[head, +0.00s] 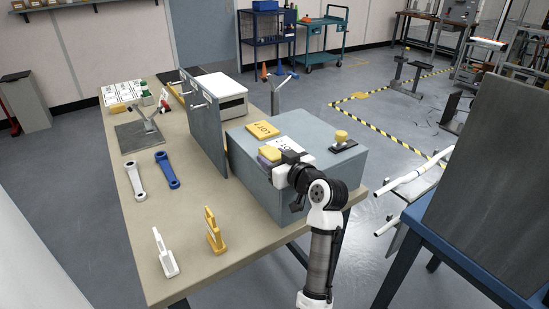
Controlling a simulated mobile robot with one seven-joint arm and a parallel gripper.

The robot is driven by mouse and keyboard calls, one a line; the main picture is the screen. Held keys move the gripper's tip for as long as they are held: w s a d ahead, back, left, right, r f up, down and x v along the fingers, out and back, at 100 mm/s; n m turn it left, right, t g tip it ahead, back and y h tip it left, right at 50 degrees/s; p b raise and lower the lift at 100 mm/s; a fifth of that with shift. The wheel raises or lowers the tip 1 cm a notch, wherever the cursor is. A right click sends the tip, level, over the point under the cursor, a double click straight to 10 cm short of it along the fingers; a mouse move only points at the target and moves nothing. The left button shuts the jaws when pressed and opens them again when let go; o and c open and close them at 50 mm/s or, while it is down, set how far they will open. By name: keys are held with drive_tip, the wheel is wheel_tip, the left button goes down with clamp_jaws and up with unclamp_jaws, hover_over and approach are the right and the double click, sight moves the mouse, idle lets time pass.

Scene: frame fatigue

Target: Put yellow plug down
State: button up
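My gripper (284,160) is over the near left part of the grey box top, pointing left. A small yellow piece (268,152) with a purple part below it shows right at its fingertips. I cannot tell whether this is the yellow plug, or whether the fingers hold it or are only beside it. The finger gap is hidden by the wrist. A yellow knob (341,135) stands upright on a dark base at the right of the box top, apart from my gripper.
The grey box (262,187) stands on the beige table (200,262), with a yellow lettered block (262,130) and white paper on top. A grey upright panel (203,125) is left of it. White and blue link parts and two upright brackets occupy the table's left side.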

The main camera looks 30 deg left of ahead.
drive_tip(key=o, duration=0.3)
drive_tip(key=shift+r, duration=0.15)
drive_tip(key=shift+d, duration=0.4)
drive_tip(key=b+v, duration=0.2)
drive_tip(key=v, duration=0.9)
drive_tip(key=shift+s+r, duration=0.1)
